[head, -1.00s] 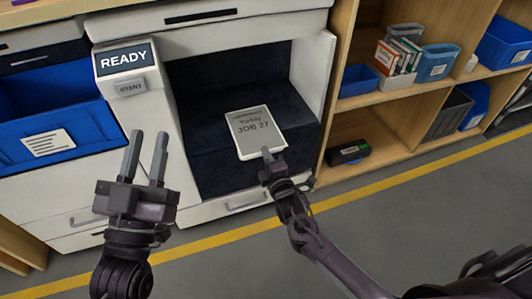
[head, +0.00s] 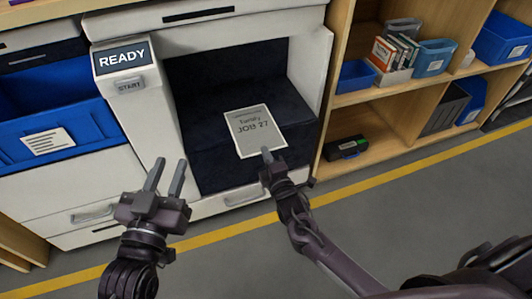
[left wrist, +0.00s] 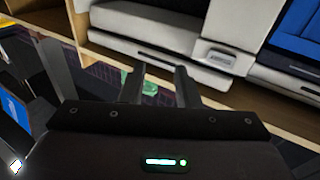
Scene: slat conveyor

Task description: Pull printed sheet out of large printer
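The printed sheet (head: 255,130), light grey and marked JOB 27, lies in the dark open bay (head: 215,85) of the large white printer (head: 145,125). Its front edge points toward me. My right gripper (head: 267,155) is at that front edge, its fingertip overlapping the sheet's edge in the picture. The fingers are seen end-on, so whether they grip the sheet is unclear. My left gripper (head: 166,174) is open and empty, in front of the printer's lower left part. Its two parted fingers also show in the left wrist view (left wrist: 162,75).
The printer's panel (head: 122,58) reads READY, above a START button (head: 129,85). A blue bin (head: 55,130) is at left. A wooden shelf (head: 385,95) with bins and boxes stands at right. A yellow line (head: 400,162) crosses the clear grey floor.

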